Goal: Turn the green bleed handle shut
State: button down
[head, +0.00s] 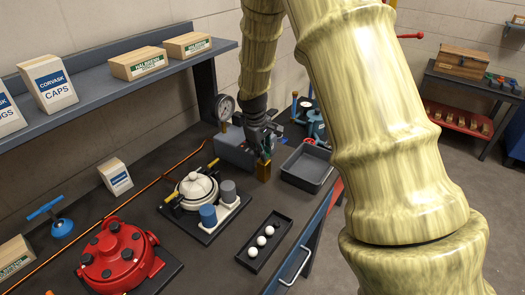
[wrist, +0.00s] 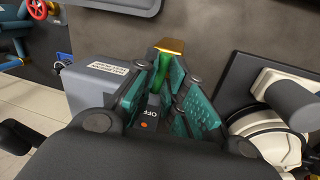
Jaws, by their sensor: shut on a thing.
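The green bleed handle (wrist: 156,77) shows in the wrist view between the teal finger pads of my gripper (wrist: 160,68), which is shut on it. A brass-coloured piece (wrist: 171,46) lies just beyond the handle. A dark part marked OFF with an orange dot (wrist: 146,124) sits between the fingers, nearer the camera. In the head view my gripper (head: 264,150) points down at the brass-coloured block (head: 263,172) beside a grey box (head: 233,152). My fingers mostly hide the handle there.
A pressure gauge (head: 225,107) stands behind the grey box. A grey tray (head: 307,167) is close on the right. A white lidded pot (head: 197,188) and a red housing (head: 117,257) stand nearer on the bench. My arm hides part of the right side.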

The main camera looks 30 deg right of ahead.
jog(key=m, duration=0.4)
jog(key=shift+w+d+g+p, duration=0.1)
jog(key=shift+w+g+p, duration=0.1)
jog(key=shift+g+p, duration=0.2)
jog(key=m, duration=0.4)
jog(key=shift+d+r+m+g+p, duration=0.1)
jog(key=shift+d+m+g+p, duration=0.05)
jog(key=shift+m+g+p, duration=0.25)
jog(key=m, duration=0.3)
jog(key=shift+d+m+g+y, duration=0.1)
jog(key=shift+m+g+y, duration=0.2)
jog(key=m+p, duration=0.1)
jog(key=m, duration=0.3)
jog(key=shift+d+y, duration=0.1)
jog(key=shift+y, duration=0.2)
jog(key=shift+m, duration=0.3)
jog(key=c, duration=1.5)
grip_release()
notch_tip(320, 180, up, 12)
jog(key=w, duration=0.2)
jog(key=shift+a+f, duration=0.2)
jog(key=shift+a, duration=0.2)
